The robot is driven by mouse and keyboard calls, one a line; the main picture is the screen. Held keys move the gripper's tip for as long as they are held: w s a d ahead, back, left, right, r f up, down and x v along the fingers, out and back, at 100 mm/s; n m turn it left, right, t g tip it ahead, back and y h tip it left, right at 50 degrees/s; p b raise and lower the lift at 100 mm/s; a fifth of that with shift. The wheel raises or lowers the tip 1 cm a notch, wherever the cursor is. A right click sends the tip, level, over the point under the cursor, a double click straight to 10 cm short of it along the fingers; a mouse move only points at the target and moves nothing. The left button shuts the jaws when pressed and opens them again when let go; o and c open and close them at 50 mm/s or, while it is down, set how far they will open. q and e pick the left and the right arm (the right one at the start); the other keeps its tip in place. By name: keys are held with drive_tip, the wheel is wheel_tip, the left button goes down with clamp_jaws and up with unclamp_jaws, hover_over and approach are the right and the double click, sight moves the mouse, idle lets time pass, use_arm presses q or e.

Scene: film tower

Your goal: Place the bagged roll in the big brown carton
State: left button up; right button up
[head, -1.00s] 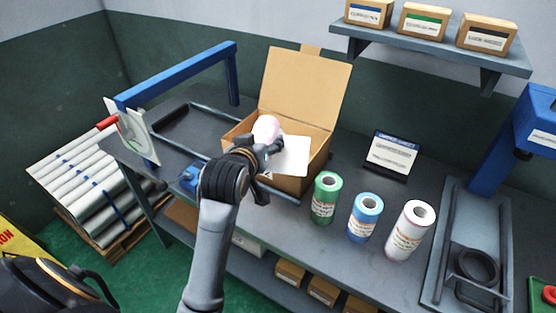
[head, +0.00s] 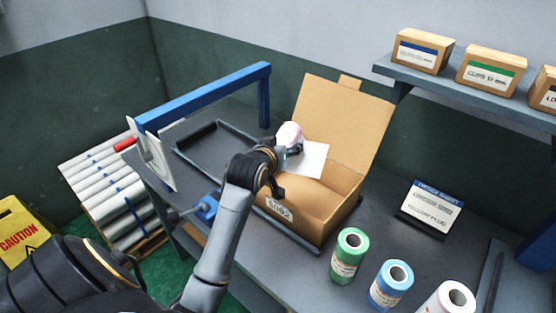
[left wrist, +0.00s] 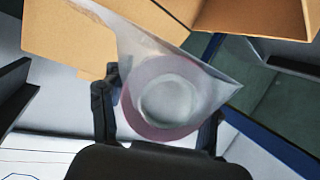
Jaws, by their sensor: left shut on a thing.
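My left gripper (head: 283,160) is shut on the bagged roll (head: 290,135), a pale pink roll in a clear, whitish bag. A flat part of the bag sticks out to the right. The roll is at the far left end of the open big brown carton (head: 346,190), whose lid stands up at the back. I cannot tell how high the roll is above the carton. In the left wrist view, the roll (left wrist: 165,98) shows end-on between the two fingers, with the bag flaring around it. My right gripper is not in view.
Green (head: 350,256), blue (head: 390,284) and white (head: 448,300) rolls stand in front and to the right of the carton. A blue frame (head: 205,98) rises to the left. A sign (head: 430,209) stands at right, and boxes line the shelf (head: 470,88) above.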

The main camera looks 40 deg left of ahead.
use_arm(q)
drive_tip(key=w+a+f+p, duration=0.2)
drive_tip(key=a+f, duration=0.3)
drive_tip(key=f, duration=0.4)
drive_tip(key=shift+w+a+f, duration=0.3)
drive_tip(key=shift+w+f, duration=0.05)
drive_tip(key=shift+w, duration=0.25)
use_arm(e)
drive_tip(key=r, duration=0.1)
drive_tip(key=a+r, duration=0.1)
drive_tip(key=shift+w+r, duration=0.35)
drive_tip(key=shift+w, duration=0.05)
use_arm(q)
drive_tip(key=shift+f, duration=0.15)
drive_tip(key=o, duration=1.1)
drive_tip(key=shift+f, duration=0.1)
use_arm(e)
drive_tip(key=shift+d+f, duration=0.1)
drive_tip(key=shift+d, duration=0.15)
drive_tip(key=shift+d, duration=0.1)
